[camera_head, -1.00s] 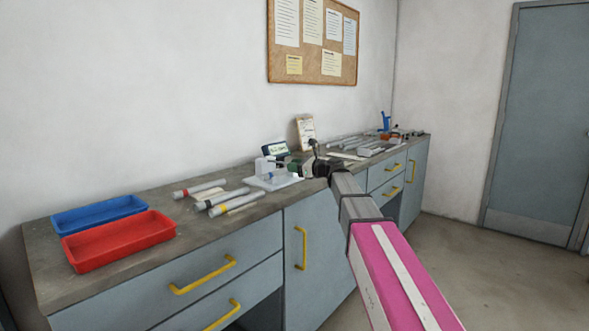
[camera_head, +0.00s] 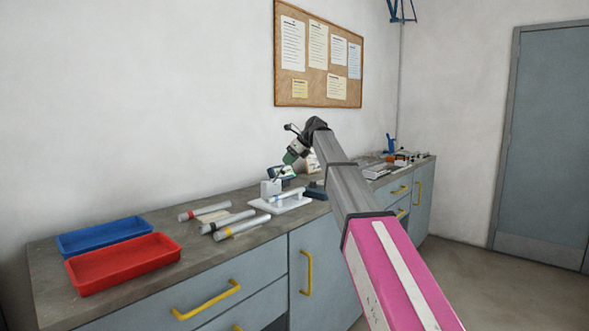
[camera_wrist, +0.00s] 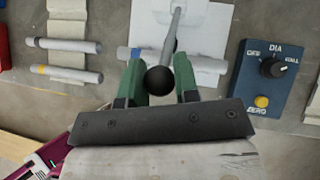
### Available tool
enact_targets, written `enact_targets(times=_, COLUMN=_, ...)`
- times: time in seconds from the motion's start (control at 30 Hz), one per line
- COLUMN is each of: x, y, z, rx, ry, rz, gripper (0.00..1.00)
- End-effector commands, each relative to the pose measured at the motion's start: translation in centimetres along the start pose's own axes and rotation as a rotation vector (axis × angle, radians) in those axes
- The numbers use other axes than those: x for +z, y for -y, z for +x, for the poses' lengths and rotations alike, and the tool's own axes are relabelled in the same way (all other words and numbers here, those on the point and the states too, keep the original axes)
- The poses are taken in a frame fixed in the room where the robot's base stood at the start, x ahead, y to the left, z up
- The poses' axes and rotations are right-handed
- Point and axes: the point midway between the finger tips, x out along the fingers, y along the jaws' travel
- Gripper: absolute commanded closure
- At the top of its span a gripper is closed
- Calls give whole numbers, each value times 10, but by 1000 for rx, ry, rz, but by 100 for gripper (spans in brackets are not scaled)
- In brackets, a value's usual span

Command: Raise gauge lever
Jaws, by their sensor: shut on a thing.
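The gauge is a white plate (camera_head: 296,205) with a white upright block (camera_head: 269,188) on the bench. A grey tube (camera_head: 288,195) with a coloured band lies on it. In the wrist view, the gauge's lever is a grey rod (camera_wrist: 175,27) ending in a black ball knob (camera_wrist: 159,79). My gripper (camera_head: 290,157) is raised above the gauge, tilted down toward it. In the wrist view my gripper (camera_wrist: 159,76) has its green fingers on either side of the knob, shut on it. The lever's pivot is not clear in either view.
A dark blue dial box (camera_wrist: 270,82) stands right of the gauge. Several loose tubes (camera_head: 234,227) lie to its left, then a red tray (camera_head: 123,262) and a blue tray (camera_head: 104,236). A wall with a notice board (camera_head: 319,55) is behind.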

Motion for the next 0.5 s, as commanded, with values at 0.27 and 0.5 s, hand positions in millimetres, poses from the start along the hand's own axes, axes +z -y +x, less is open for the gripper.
enact_targets(times=0.27, x=35, y=9, z=3, rx=9, ry=-45, rz=9, gripper=100)
enact_targets(times=0.5, x=56, y=13, z=10, rx=10, ry=-42, rz=7, gripper=100)
